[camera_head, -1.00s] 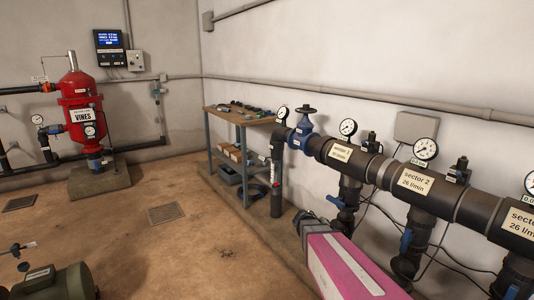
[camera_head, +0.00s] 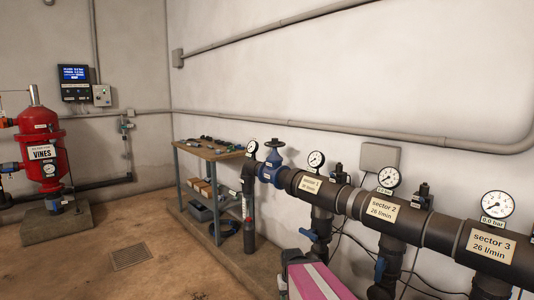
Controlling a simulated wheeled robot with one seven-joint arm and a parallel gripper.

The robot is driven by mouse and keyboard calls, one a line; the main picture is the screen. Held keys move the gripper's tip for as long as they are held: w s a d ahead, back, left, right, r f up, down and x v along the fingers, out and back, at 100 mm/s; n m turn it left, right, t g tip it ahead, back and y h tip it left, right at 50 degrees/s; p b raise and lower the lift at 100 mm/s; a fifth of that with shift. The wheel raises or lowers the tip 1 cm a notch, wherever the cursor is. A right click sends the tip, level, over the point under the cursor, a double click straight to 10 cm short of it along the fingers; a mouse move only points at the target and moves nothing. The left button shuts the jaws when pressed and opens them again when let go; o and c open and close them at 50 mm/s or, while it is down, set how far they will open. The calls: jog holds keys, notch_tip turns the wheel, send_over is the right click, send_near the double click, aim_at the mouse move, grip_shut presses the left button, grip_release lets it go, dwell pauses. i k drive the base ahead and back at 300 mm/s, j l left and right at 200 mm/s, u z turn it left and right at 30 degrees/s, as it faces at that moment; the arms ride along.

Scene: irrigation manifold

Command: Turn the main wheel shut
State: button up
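The valve sits at the left end of the thick black pipe along the right wall. The wheel lies roughly level, with nothing touching it. How far it is turned cannot be read from here. My gripper cannot be made out in this view.
A pressure gauge (camera_head: 252,147) stands just left of the valve and another gauge (camera_head: 316,160) to its right. A workbench (camera_head: 212,153) with small parts stands behind the valve. A pink and grey block-like shape reaches in at the bottom edge.

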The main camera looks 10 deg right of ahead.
aim_at(275, 142)
jog(key=i+j+u, duration=0.5)
jog(key=i, duration=0.3)
jog(key=i+j+u, duration=0.2)
jog(key=u, duration=0.2)
jog(key=i+u, duration=0.4)
jog(key=i+j+z, duration=0.15)
jog(key=z, duration=0.15)
jog(key=i+j+z, duration=0.1)
jog(key=z, duration=0.25)
jog(key=j, duration=0.1)
